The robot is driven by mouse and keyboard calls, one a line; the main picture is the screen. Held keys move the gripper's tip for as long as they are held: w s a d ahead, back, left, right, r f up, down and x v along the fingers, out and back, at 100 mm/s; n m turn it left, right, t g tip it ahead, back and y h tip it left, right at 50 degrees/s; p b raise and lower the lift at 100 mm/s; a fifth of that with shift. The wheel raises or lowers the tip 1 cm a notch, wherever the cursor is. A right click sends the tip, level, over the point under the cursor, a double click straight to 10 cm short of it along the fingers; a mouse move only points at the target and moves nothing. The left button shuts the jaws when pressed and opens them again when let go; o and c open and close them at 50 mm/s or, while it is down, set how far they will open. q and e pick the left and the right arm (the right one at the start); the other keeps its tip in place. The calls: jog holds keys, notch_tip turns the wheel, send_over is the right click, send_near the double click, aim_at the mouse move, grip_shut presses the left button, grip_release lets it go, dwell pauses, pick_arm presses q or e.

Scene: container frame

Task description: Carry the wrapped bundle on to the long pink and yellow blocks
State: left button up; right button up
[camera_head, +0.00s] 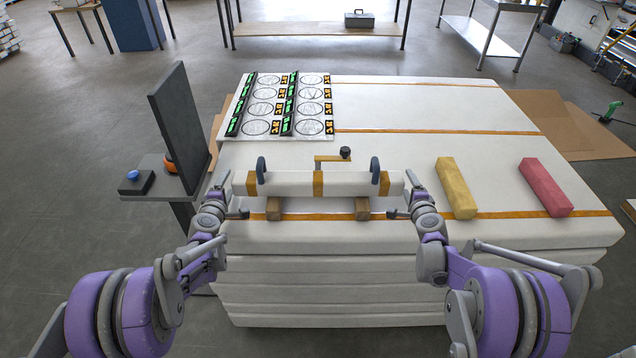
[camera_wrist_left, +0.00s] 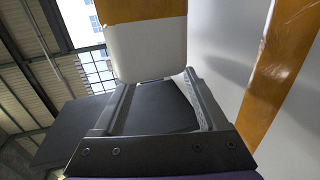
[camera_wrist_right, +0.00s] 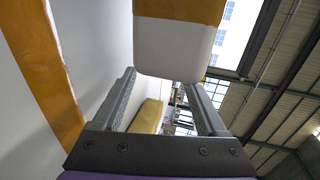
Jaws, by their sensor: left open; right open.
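The wrapped bundle (camera_head: 290,184) is a long white bar with orange bands. It lies level across two short brown blocks (camera_head: 274,208) on the white stack. My left gripper (camera_head: 231,197) is open at its left end; that end (camera_wrist_left: 147,48) shows at the fingertips in the left wrist view. My right gripper (camera_head: 403,196) is open at its right end, which shows at the fingertips in the right wrist view (camera_wrist_right: 178,48). I cannot tell whether the fingers touch it. The long yellow block (camera_head: 457,188) and long pink block (camera_head: 545,187) lie apart to the right.
Two dark rounded pieces (camera_head: 261,170) stand at the bundle, and an orange bracket with a black knob (camera_head: 345,153) is behind it. A patterned sheet (camera_head: 283,105) lies back left. A dark upright panel (camera_head: 180,125) stands left. The white top (camera_head: 430,110) is clear behind the blocks.

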pick_arm(q)
jog(key=shift+s+d+r, duration=0.15)
jog(key=shift+s+d, duration=0.05)
jog(key=shift+d, duration=0.25)
pick_arm(e)
jog(key=shift+s+a+r, duration=0.15)
jog(key=shift+s+a, duration=0.05)
jog(key=shift+a, duration=0.25)
